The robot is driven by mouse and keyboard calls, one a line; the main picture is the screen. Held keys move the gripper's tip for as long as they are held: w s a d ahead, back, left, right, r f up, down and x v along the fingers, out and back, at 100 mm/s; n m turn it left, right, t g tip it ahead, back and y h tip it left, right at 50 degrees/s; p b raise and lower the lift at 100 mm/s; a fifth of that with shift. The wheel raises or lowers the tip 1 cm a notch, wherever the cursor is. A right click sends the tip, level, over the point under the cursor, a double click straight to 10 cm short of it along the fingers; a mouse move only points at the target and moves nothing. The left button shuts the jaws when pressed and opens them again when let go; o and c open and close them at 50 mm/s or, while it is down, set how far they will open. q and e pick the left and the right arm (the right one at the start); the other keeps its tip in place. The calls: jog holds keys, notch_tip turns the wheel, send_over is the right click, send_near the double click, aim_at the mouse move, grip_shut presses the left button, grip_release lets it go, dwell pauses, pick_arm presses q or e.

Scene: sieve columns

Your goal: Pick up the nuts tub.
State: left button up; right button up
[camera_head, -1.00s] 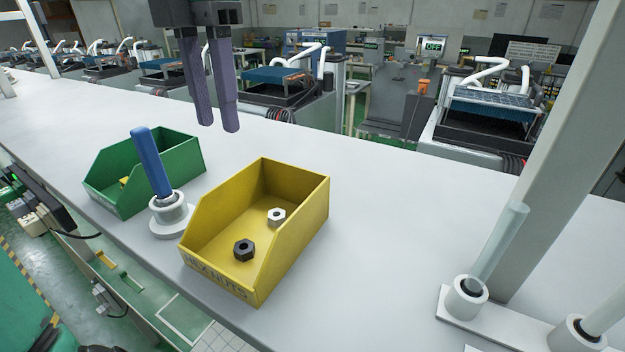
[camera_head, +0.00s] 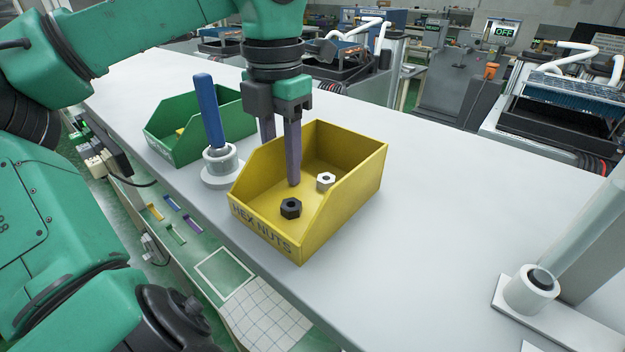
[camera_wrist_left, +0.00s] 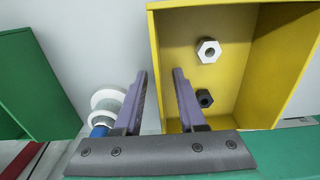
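The nuts tub (camera_head: 345,195) is a yellow open bin labelled HEX NUTS on the white bench. It also fills the right of the left wrist view (camera_wrist_left: 285,70). In it lie a black nut (camera_head: 290,208) and a white nut (camera_head: 326,181). My left gripper (camera_head: 280,160) points down at the tub's left side wall. One finger is inside the tub; the other is outside, its tip hidden by the wall. The left wrist view shows the fingers (camera_wrist_left: 160,74) apart with the wall between them. Contact cannot be told. My right gripper is not in view.
A blue rod (camera_head: 208,110) stands upright in a white round holder (camera_head: 221,165) just left of the tub. A green bin (camera_head: 165,143) is beyond it. A clear tube (camera_head: 575,240) stands in a white holder at right. The bench right of the tub is clear.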

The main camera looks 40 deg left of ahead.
pick_arm(q)
jog(key=shift+w, duration=0.15)
grip_shut()
dwell(1.2)
